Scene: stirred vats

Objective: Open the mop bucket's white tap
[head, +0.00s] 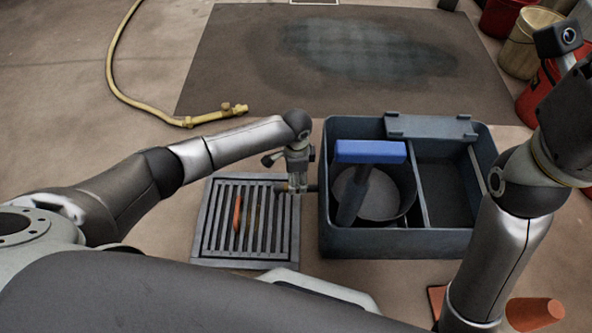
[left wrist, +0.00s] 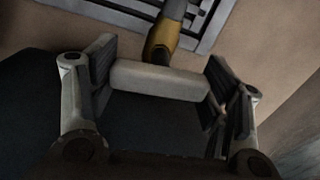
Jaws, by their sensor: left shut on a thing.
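The mop bucket (head: 400,244) is a dark blue-grey tub with two compartments, standing right of centre in the head view. Its tap is on the left side, mostly hidden by my left gripper (head: 297,184) in that view. In the left wrist view the tap's white handle (left wrist: 158,80) is a pale bar lying across between the two finger pads of my left gripper (left wrist: 166,92). The pads are shut on its ends. Behind the bar is the tap's yellow body (left wrist: 162,40), with a grey spout toward the floor grate. My right gripper's fingers are out of view.
A floor drain grate (head: 208,240) with an orange strip on it lies left of the bucket. A blue T-shaped handle (head: 370,151) stands up in the bucket's left compartment. A yellow hose (head: 112,70) lies behind.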

